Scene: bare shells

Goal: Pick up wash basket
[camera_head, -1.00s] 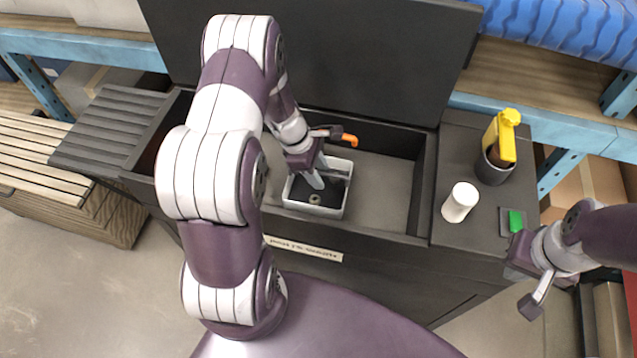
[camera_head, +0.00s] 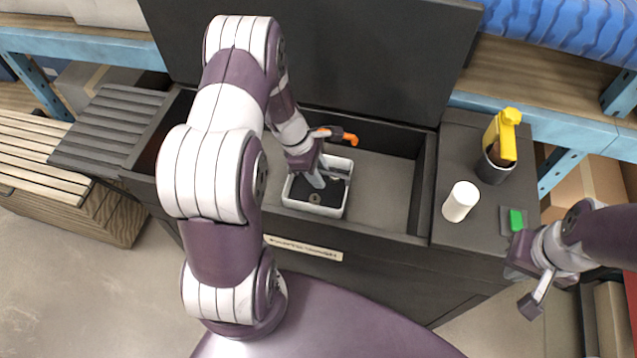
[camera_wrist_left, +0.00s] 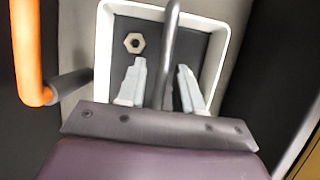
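The wash basket (camera_head: 345,198) is a small white-rimmed tray with a dark floor, inside the sunken bay of the dark bench. It also shows in the left wrist view (camera_wrist_left: 219,45), with a thin grey handle (camera_wrist_left: 169,40) running across it. My left gripper (camera_head: 317,181) points down into the basket. In the left wrist view, its pale fingers (camera_wrist_left: 161,78) are apart, with the handle between them and a visible gap on its left side. A hex nut (camera_wrist_left: 134,43) lies on the basket floor. My right gripper (camera_head: 522,287) is empty at the right, its fingers apart.
An orange and black item (camera_head: 350,140) lies just behind the basket. The bay floor right of the basket is clear.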

